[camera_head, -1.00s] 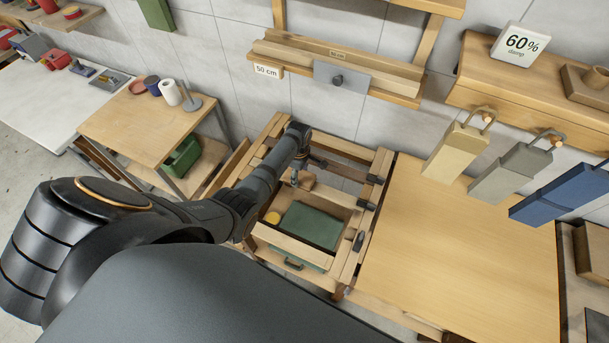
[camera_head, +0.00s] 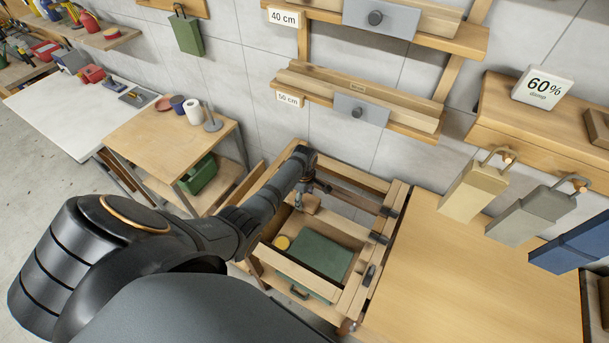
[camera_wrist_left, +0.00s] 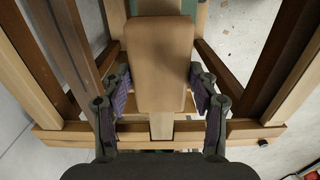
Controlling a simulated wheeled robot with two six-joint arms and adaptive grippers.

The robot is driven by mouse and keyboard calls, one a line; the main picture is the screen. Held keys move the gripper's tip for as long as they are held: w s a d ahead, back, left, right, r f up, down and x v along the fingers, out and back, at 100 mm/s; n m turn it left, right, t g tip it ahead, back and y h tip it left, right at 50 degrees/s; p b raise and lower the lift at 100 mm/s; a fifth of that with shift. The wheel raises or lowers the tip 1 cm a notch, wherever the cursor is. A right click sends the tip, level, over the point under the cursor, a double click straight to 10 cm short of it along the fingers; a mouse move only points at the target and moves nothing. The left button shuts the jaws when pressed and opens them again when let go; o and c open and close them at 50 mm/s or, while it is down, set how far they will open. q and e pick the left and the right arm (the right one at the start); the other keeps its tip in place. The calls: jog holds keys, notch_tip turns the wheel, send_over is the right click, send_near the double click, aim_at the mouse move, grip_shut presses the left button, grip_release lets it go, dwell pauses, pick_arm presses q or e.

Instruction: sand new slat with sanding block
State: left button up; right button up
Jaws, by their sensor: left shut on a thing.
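My left gripper (camera_head: 302,195) points down over the wooden frame at the bench's left end. In the left wrist view its two dark fingers with purple pads (camera_wrist_left: 160,108) are shut on a tan block with rounded edges (camera_wrist_left: 160,65), which looks like the sanding block. The block also shows in the head view (camera_head: 312,204). A pale wooden strip (camera_wrist_left: 161,127) runs below the block in the wrist view; I cannot tell whether it is the new slat or whether the block touches it. My right gripper is not in view.
The bench top (camera_head: 440,270) at right is bare. Racks of wooden strips (camera_head: 330,88) hang on the wall. A small side table (camera_head: 160,140) stands left.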

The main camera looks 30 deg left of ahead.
aim_at(317, 205)
pick_arm(q)
jog(key=shift+d+f, duration=0.1)
jog(key=shift+d, duration=2.8)
jog(key=shift+d, duration=0.1)
jog(key=shift+d, duration=0.6)
jog(key=shift+w+d+r, duration=0.1)
jog(key=shift+w+d, duration=0.1)
jog(key=shift+d, duration=0.95)
jog(key=shift+w+d+r, duration=0.1)
jog(key=shift+w+d, duration=0.05)
jog(key=shift+d, duration=1)
jog(key=shift+s+a+f, duration=0.1)
jog(key=shift+s+a, duration=0.05)
jog(key=shift+a, duration=1.45)
jog(key=shift+s+a+f, duration=0.1)
jog(key=shift+a, duration=1.5)
jog(key=shift+s+a+r, duration=0.1)
jog(key=shift+a+r, duration=0.05)
jog(key=shift+a, duration=2.8)
jog(key=shift+d, duration=1.6)
jog(key=shift+d, duration=0.1)
jog(key=shift+w+d, duration=0.2)
jog(key=shift+d, duration=2.75)
